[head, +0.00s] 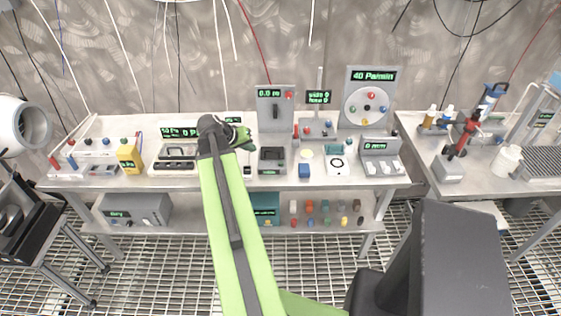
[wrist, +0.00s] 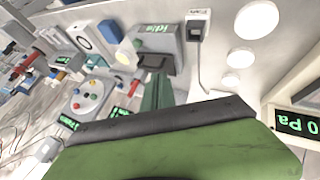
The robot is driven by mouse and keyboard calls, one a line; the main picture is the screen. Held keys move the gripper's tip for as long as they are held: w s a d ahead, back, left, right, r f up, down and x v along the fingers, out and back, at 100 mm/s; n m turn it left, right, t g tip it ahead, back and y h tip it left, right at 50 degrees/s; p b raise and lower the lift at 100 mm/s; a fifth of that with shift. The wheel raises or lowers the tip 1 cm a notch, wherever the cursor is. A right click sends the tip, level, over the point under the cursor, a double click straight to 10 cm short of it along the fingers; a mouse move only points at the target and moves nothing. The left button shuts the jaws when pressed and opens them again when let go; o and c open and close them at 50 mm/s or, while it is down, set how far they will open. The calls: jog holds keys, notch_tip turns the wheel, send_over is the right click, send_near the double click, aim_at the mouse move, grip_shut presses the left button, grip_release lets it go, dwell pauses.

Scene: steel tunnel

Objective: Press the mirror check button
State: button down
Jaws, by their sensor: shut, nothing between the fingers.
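I cannot tell which control is the mirror check button; no label I can read names it. My gripper (head: 246,138) is shut and empty above the middle of the long steel bench (head: 400,182). In the wrist view its green fingers (wrist: 157,88) point toward a grey box reading "idle" (wrist: 168,38). That box (head: 272,160) stands just right of and below my gripper in the head view. A small labelled plate with a cable (wrist: 199,28) lies beside the box in the wrist view. My arm and gripper hide part of the bench and some displays.
A round dial panel with coloured knobs (head: 353,106) and a "0.0 m" panel (head: 268,112) stand at the back. A blue block (head: 305,171) and a "0 mm" device (head: 378,146) are right. A yellow meter (head: 128,155) is left. Cables hang behind.

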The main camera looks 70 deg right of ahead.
notch_tip(320, 180, up, 2)
jog(key=m+g, duration=0.1)
jog(key=m, duration=0.1)
send_over(279, 164)
jog(key=shift+h, duration=0.3)
notch_tip(279, 164, down, 9)
jog(key=b, duration=0.8)
jog(key=shift+w+b, duration=0.1)
jog(key=shift+b, duration=0.25)
jog(key=shift+r, duration=0.1)
dwell(0.6)
jog(key=shift+f+b, duration=0.35)
jog(key=shift+f, duration=0.05)
